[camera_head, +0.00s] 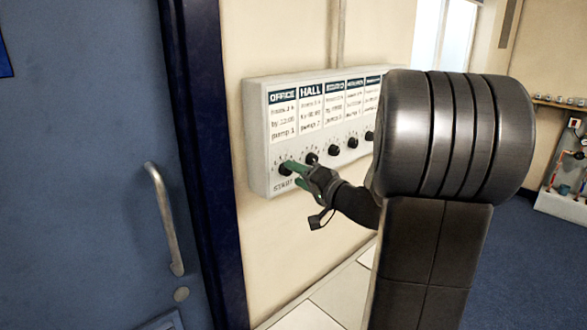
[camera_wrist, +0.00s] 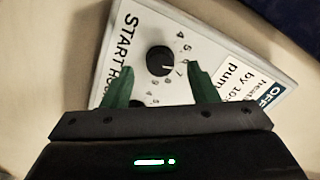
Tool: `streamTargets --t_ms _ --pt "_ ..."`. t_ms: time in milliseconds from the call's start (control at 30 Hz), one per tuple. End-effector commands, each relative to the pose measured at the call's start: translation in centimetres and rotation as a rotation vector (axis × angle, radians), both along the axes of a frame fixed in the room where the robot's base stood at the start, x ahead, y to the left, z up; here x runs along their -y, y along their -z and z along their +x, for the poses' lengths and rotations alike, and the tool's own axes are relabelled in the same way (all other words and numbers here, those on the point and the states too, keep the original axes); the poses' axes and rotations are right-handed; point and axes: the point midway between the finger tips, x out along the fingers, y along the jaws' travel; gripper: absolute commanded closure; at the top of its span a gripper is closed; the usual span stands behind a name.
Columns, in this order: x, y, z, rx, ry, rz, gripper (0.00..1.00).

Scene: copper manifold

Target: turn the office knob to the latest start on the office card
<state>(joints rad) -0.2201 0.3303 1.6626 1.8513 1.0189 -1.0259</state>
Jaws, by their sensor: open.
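The office knob (camera_head: 285,169) is a black round dial low on the wall box, below the office card (camera_head: 283,115). In the wrist view the knob (camera_wrist: 160,60) has a white pointer mark on its right side, near the printed 6 and 7. The card (camera_wrist: 240,80) is cut off there; a line starting "by 10" shows, but the rest is unclear. My gripper (camera_head: 292,174) is at the knob. In the wrist view my gripper (camera_wrist: 157,70) is open, its green fingers on either side of the knob with gaps visible.
The white wall box (camera_head: 257,150) carries several cards and knobs in a row. The hall knob (camera_head: 311,158) sits close right of my fingers. A blue door (camera_head: 90,180) with a metal handle (camera_head: 163,215) stands at left. My arm hides the box's right end.

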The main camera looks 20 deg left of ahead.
Motion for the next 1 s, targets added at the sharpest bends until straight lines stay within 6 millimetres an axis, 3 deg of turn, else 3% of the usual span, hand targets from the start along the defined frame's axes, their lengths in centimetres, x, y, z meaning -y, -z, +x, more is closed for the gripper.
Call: streamTargets --t_ms 200,500,733,1000 --pt "-1.8 -0.1 0.7 0.000 -0.001 0.000 0.47" --pt "-2.0 0.0 0.8 0.000 0.000 0.000 0.47" --pt "-2.0 0.0 0.8 0.000 0.000 0.000 0.90" --pt "-2.0 0.1 0.8 -0.018 0.000 0.007 0.91"
